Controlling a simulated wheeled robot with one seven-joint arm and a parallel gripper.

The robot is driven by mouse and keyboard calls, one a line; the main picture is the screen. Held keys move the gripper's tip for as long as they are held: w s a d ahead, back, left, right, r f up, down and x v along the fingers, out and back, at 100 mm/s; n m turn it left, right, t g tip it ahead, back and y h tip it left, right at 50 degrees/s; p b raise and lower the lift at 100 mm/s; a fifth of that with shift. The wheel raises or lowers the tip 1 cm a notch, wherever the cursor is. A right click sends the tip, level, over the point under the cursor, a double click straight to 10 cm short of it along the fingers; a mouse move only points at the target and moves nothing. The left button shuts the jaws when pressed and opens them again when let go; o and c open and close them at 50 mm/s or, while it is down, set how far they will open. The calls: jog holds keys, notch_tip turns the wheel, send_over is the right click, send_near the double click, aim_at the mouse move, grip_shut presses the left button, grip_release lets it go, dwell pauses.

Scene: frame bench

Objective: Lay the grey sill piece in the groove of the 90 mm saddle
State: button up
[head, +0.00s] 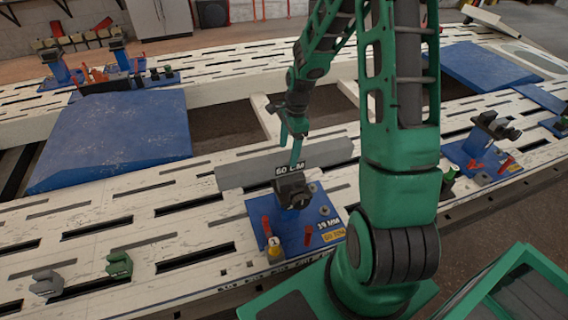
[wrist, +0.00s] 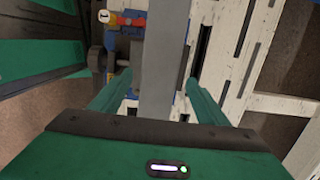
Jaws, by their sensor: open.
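The grey sill piece (head: 240,174) is a long straight bar lying crosswise behind the dark saddle (head: 292,190) in the head view. Whether the bar sits in the groove is hidden. My gripper (head: 294,150) is at the bar's middle, pointing down. In the wrist view the bar (wrist: 163,50) runs between the two green fingers of my gripper (wrist: 158,82), with a visible gap on each side. The fingers are open.
The white slotted bench (head: 110,215) surrounds the plate. Another dark saddle (head: 492,125) on a blue plate stands at the right. Grey (head: 47,284) and green (head: 119,265) small blocks sit at front left. A large blue panel (head: 115,135) lies at the left.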

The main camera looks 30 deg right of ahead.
aim_at(287, 154)
jog(key=shift+w+a+f, duration=0.1)
jog(key=shift+f, duration=1.25)
jog(key=shift+w+a+f, duration=0.1)
jog(key=shift+f, duration=1.2)
jog(key=shift+c, duration=0.4)
grip_shut()
jog(key=shift+w+r, duration=0.1)
